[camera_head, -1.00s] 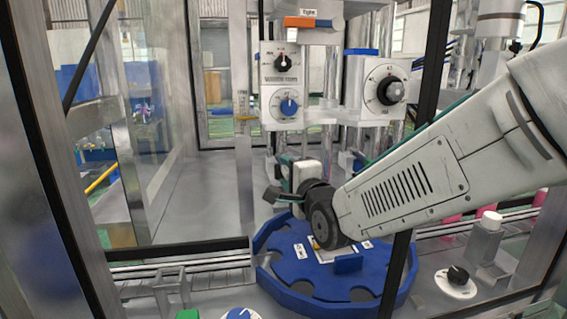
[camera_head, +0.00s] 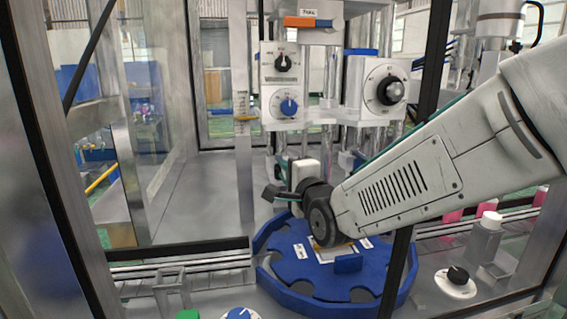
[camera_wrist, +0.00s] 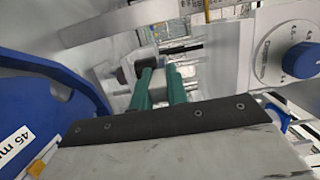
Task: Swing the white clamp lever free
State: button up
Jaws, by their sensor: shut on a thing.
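My gripper (camera_wrist: 158,72) shows in the wrist view with two green fingers close together. It is shut on a small part at the fingertips, which I take for the white clamp lever (camera_wrist: 112,86). White and dark pieces meet there, and the fingers hide part of the hold. In the head view the white gripper body (camera_head: 306,171) stands behind my dark wrist, above the back of the blue turntable. The fingertips and the lever are hidden there.
The blue turntable (camera_head: 300,272) has pockets around its rim. White units with a black knob (camera_head: 391,90) and a blue knob (camera_head: 289,105) stand behind, near my gripper; the blue knob also shows in the wrist view (camera_wrist: 302,60). Dark frame posts stand in front. A rail runs at left.

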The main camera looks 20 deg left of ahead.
jog(key=shift+s+a, duration=0.3)
jog(key=shift+a, duration=0.35)
jog(key=shift+s+a, duration=0.3)
jog(key=shift+a, duration=0.4)
